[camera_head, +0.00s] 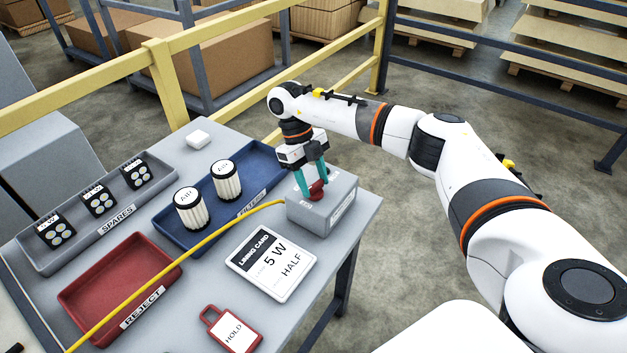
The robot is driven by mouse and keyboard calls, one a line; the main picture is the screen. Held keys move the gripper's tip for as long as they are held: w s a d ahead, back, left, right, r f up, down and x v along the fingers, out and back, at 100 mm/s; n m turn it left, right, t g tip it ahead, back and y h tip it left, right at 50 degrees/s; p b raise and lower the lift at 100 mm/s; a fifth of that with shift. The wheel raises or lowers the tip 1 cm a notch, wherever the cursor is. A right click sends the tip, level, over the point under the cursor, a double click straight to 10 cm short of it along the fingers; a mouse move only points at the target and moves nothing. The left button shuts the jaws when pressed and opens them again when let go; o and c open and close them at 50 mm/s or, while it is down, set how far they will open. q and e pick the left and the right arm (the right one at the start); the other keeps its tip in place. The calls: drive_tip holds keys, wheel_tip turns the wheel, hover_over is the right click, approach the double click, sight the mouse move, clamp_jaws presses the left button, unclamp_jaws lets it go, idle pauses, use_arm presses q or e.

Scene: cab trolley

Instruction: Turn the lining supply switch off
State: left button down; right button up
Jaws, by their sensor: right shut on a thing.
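The lining supply switch is a grey box (337,211) at the right end of the table, with a red knob (317,191) on its top. My right gripper (313,192) comes down from above with its teal fingers shut on the red knob. The fingers hide part of the knob and the markings on the box top, so I cannot tell which way the switch is set. A yellow cable (215,236) runs from the box's left side across the table. My left gripper is not in view.
A lining card (272,262) reading 5 W HALF and a red HOLD tag (232,330) lie in front of the box. A blue filters tray (168,230) with two air filters, a red reject tray (75,296) and a grey spares tray (75,259) stand left. Yellow rails (161,80) run behind.

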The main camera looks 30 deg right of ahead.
drive_tip(key=shift+n+h, duration=0.3)
drive_tip(key=shift+n, duration=0.7)
drive_tip(key=o, duration=1)
drive_tip(key=shift+a+r, duration=0.1)
drive_tip(key=shift+r, duration=0.05)
drive_tip(key=v, duration=1.2)
drive_tip(key=shift+s+a, duration=0.1)
drive_tip(key=shift+s, duration=0.1)
